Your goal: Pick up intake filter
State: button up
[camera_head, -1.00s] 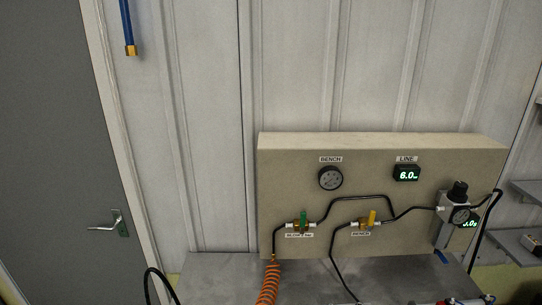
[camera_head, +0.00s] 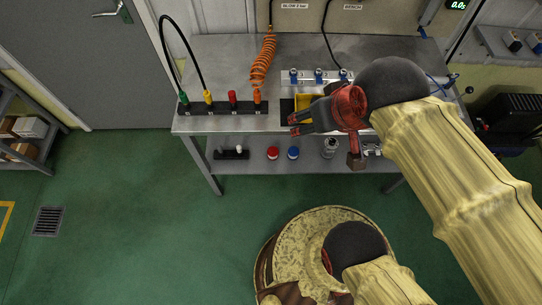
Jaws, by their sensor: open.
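I cannot make out for certain which thing is the intake filter. Small candidates on the lower shelf (camera_head: 250,167) are a red round piece (camera_head: 272,153), a blue round piece (camera_head: 293,153) and a silvery cylinder (camera_head: 329,147). My gripper (camera_head: 294,124) is dark with a red body. It is open, with its fingers pointing left over the front of the grey bench (camera_head: 215,60).
A black rack (camera_head: 220,108) with coloured connectors stands left on the bench, with a black hose and an orange coiled hose (camera_head: 263,60). Blue-topped fittings (camera_head: 318,75) stand behind my gripper. A dark finned machine (camera_head: 510,118) is at right. The green floor (camera_head: 140,220) is clear at left.

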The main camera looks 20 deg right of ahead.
aim_at(272, 151)
jog(key=j+z, duration=0.35)
jog(key=k+j+z, duration=0.15)
jog(key=j+z, duration=0.25)
jog(key=k+j+z, duration=0.15)
jog(key=j+z, duration=0.2)
